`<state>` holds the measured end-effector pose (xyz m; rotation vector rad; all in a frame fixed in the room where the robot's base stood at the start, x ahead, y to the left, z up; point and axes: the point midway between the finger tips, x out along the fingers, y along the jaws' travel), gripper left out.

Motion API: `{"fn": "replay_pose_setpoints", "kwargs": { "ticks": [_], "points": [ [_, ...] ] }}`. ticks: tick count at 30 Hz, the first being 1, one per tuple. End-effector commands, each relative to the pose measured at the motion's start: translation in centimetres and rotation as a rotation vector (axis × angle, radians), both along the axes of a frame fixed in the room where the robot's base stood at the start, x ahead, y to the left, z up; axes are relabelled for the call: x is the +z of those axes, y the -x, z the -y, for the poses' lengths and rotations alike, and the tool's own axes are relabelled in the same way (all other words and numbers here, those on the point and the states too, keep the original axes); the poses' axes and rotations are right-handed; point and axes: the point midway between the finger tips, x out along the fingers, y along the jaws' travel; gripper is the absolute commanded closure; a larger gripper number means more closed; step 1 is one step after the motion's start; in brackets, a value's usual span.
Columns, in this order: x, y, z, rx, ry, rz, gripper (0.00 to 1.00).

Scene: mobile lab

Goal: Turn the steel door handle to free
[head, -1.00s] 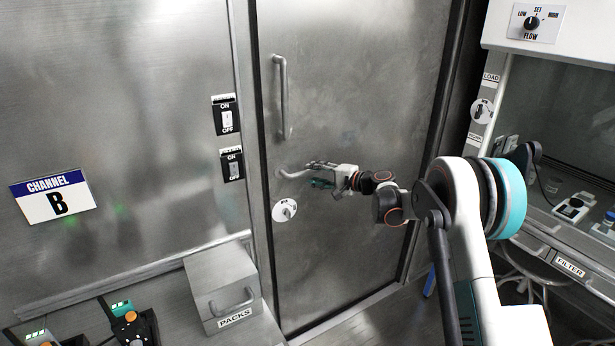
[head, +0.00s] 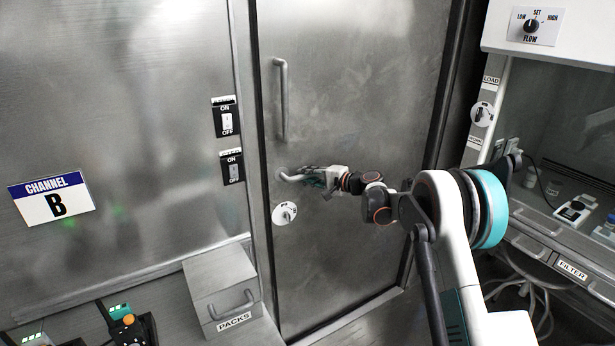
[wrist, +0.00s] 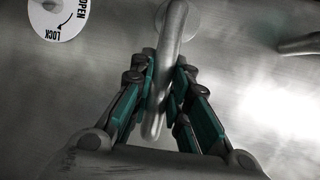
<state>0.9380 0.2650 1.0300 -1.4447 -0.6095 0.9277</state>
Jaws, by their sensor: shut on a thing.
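The steel door handle (head: 290,178) is a curved lever low on the grey metal door (head: 350,110). In the head view it sticks out to the right, roughly level. My gripper (head: 311,176) is around its free end from the right. In the wrist view the lever (wrist: 171,60) runs from its round mount at the top down between the teal-padded fingers of my gripper (wrist: 164,85). The fingers are shut on it, one on each side. A round white dial marked OPEN and LOCK (wrist: 70,22) is beside the lever; it also shows below the handle in the head view (head: 284,213).
A vertical pull bar (head: 282,100) is above the handle. Two switches (head: 229,117) are on the wall left of the door. A PACKS box (head: 222,285) stands at the lower left, and a hood with a bench (head: 560,215) is to the right.

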Motion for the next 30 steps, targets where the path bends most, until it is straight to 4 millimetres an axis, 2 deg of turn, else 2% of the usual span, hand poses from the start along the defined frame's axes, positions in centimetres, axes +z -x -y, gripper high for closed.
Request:
{"fn": "replay_pose_setpoints", "kwargs": {
  "ticks": [11,30],
  "points": [
    [-1.1,0.0,0.0,0.000,-0.088,-0.059,1.00],
    [-5.2,1.0,-1.4,0.002,-0.562,-0.380,1.00]
  ]
}}
